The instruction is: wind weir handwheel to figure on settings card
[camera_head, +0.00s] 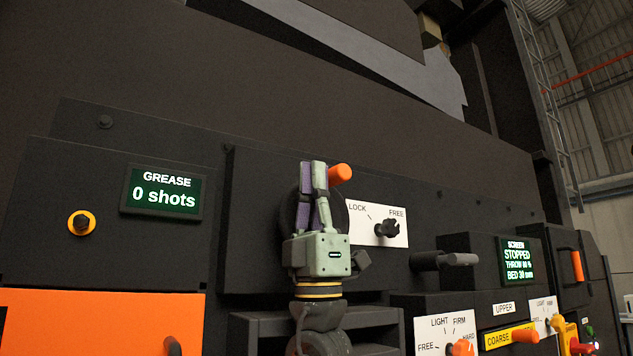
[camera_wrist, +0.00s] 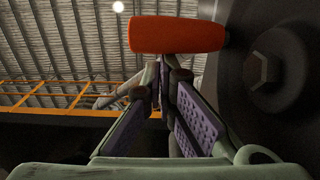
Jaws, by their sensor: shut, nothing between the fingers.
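A dark round handwheel (camera_head: 341,218) sits on the machine panel behind my gripper, with an orange crank knob (camera_head: 340,173) sticking out at its upper right. In the wrist view the knob (camera_wrist: 177,34) lies across the top, just beyond my fingertips, and the dark wheel with its hex hub bolt (camera_wrist: 262,70) fills the right side. My gripper (camera_head: 319,168) points up in front of the wheel, shut and empty. Its fingertips (camera_wrist: 163,65) meet just below the knob; I cannot tell whether they touch it. I cannot make out a settings card or the weir's figure.
A white LOCK/FREE plate with a black knob (camera_head: 388,229) is close at right. A grey handle (camera_head: 458,259) sticks out beyond it. The GREASE display (camera_head: 163,191) reads 0 shots. The SCREEN display (camera_head: 519,259) reads STOPPED. Orange-knobbed selectors (camera_head: 462,347) sit low right.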

